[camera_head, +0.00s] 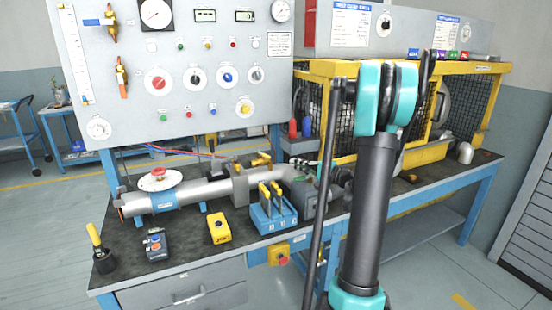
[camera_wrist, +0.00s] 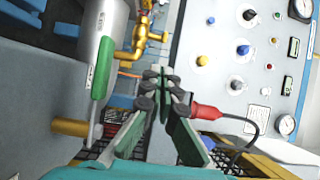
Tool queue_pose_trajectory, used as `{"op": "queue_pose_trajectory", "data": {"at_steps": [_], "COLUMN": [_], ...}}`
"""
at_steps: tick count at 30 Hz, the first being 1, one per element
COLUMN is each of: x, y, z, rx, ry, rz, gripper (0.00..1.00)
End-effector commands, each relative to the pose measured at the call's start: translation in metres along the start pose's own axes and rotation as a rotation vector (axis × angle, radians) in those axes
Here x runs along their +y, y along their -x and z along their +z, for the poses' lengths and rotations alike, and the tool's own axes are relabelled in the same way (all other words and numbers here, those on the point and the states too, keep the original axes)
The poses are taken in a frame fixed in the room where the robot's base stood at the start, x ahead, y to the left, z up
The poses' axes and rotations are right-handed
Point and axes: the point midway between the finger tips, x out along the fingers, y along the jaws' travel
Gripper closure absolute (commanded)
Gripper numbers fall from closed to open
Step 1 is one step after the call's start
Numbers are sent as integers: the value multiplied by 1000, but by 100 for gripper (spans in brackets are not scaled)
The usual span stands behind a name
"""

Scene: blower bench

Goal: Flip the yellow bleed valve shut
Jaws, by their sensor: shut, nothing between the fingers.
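A yellow-brass valve (camera_wrist: 138,38) shows at the top of the wrist view, beyond my fingertips. In the head view, a small yellow fitting (camera_head: 262,159) sits behind the grey pipe, and I cannot tell for sure that it is the same valve. My gripper (camera_wrist: 161,76) is shut and empty, its fingertips together in the middle of the wrist view, apart from the brass valve. In the head view my arm hides most of the gripper area.
A red plug (camera_wrist: 206,112) with a black cable is close on the right. The gauge panel (camera_head: 190,110) rises behind the bench. A yellow-framed cage (camera_head: 330,68) stands at the right.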

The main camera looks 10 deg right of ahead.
Motion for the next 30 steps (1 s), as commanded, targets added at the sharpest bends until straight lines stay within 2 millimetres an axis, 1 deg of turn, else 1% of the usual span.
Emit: {"op": "queue_pose_trajectory", "data": {"at_steps": [5, 12, 18, 24, 30], "x": [0, 0, 0, 0, 0], "y": [-20, -62, -88, -98, -98], "z": [1, 1, 1, 0, 0], "rx": [-3, -3, -2, 0, 0], "ry": [0, 0, 0, 0, 0], "rz": [-1, -1, -1, -1, 0], "gripper": [100, 100, 100, 100, 100]}}
